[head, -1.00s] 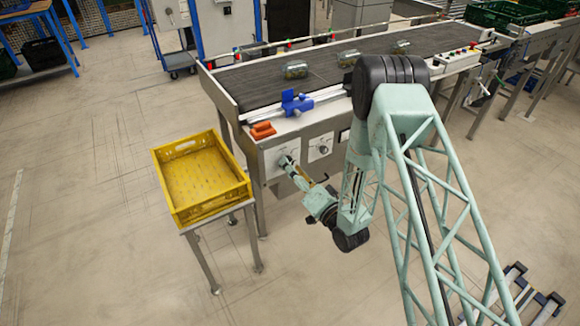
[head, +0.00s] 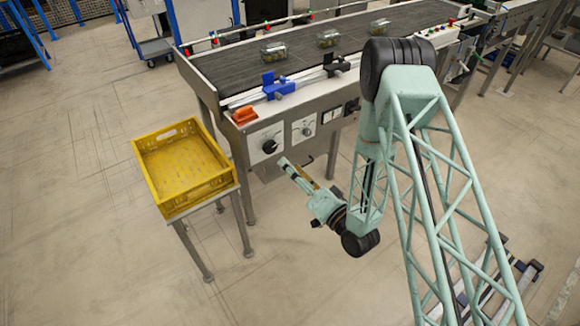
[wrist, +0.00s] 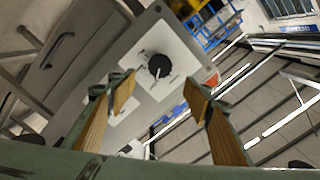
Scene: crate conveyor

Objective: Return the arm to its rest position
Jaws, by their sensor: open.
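My gripper (head: 294,168) is at the end of my pale green arm, in front of the conveyor's side panel (head: 285,137) in the head view. In the wrist view my gripper (wrist: 160,95) shows two wood-coloured fingers spread apart with nothing between them. Beyond the fingers a black rotary knob (wrist: 159,66) sits on a light plate. The same knob (head: 269,146) shows in the head view, up and left of the fingertips. The fingers appear apart from it.
A yellow crate (head: 214,187), empty, stands on a metal stand left of my gripper. The conveyor belt (head: 240,75) carries several clear containers (head: 328,39). A blue clamp (head: 277,86) and an orange block (head: 244,115) sit on its near edge. Open floor lies below.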

